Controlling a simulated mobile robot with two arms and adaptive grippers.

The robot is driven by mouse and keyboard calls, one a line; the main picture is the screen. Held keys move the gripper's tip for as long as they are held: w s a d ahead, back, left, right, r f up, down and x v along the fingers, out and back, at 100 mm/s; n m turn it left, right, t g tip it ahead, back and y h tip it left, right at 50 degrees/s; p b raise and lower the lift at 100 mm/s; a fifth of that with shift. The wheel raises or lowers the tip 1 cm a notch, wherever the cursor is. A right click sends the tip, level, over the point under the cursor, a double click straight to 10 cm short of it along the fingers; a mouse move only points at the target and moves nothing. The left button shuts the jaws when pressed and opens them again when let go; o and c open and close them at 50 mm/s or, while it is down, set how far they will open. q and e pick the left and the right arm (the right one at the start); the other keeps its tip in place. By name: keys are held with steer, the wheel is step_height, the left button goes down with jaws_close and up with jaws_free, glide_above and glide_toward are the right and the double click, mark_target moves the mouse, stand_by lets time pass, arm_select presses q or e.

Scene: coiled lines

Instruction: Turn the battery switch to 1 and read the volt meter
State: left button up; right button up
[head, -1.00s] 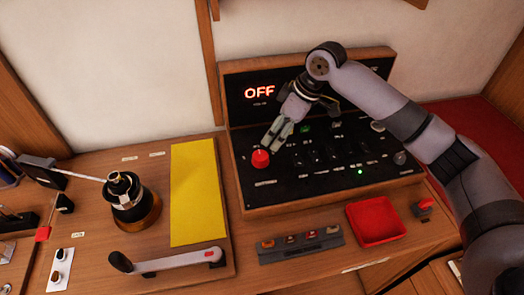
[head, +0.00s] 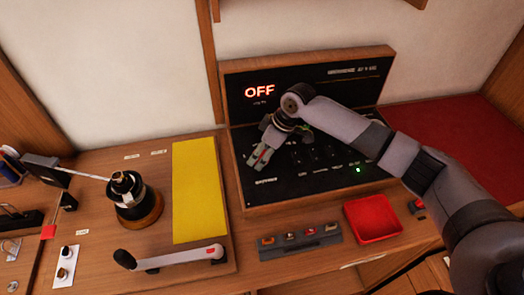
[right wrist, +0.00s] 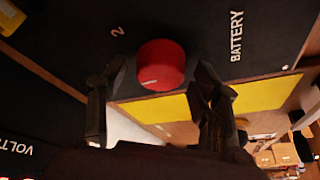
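The red battery switch knob (right wrist: 161,65) stands on the black panel next to the label "BATTERY"; the numeral "2" shows on its other side in the right wrist view. My right gripper (right wrist: 158,82) is open, with a finger on either side of the knob and a small gap visible at each side. In the head view my right gripper (head: 260,157) covers most of the knob, with a little red showing between the fingers. The display (head: 259,91) at the panel's upper left reads "OFF" in red. My left gripper is out of view.
The panel has several small switches (head: 313,154) and a lit green lamp (head: 358,170). In front are a red tray (head: 373,237) and a strip of buttons (head: 300,249). Left are a yellow sheet (head: 200,190), a lever (head: 172,259) and a black winch-like drum (head: 130,190).

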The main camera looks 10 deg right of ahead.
steer(key=c, duration=1)
steer(key=shift+c, duration=0.2)
steer(key=shift+n, duration=0.3)
steer(key=shift+w+n+g+b, duration=0.1)
steer(key=shift+n+g+b, duration=0.35)
steer(key=shift+n, duration=0.55)
steer(key=n+g+b, duration=0.1)
steer(key=n, duration=0.1)
steer(key=shift+f+n, duration=0.1)
steer(key=shift+n, duration=0.2)
steer(key=n+g+b, duration=0.1)
steer(key=n, duration=0.1)
steer(key=n+b, duration=0.1)
steer(key=n, duration=0.1)
steer(key=shift+w+g+b, duration=0.15)
steer(key=shift+g+b, duration=0.2)
steer(key=shift+n+g+b, duration=0.5)
steer(key=shift+n+b, duration=0.3)
steer(key=shift+n, duration=0.6)
